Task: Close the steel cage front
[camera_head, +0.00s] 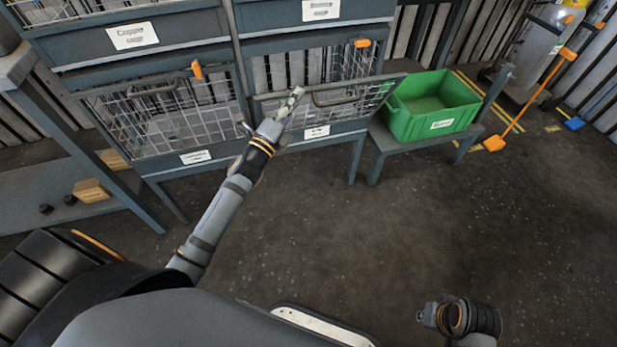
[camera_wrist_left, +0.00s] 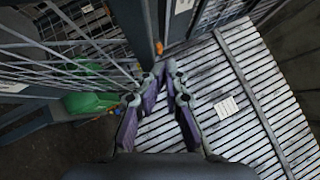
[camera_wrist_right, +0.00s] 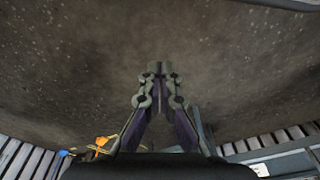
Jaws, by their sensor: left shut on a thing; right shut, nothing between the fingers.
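The lower right cage front (camera_head: 378,99) is a wire mesh panel with a dark frame and bar handle (camera_head: 336,98). It tilts outward from its bay, so it stands open. Its small label (camera_head: 317,132) is too small to read surely; I take it as the steel one. My left gripper (camera_head: 296,92) is at the top of this front, near the left end of the handle. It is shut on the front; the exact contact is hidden. The left wrist view shows its fingers (camera_wrist_left: 162,75) close together beside the mesh. My right gripper (camera_head: 428,315), also in its wrist view (camera_wrist_right: 161,75), is shut and empty above the floor.
A second orange latch (camera_head: 362,43) is above the right bay. A green bin (camera_head: 430,105) stands on a low bench to the right. The floor in front is clear.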

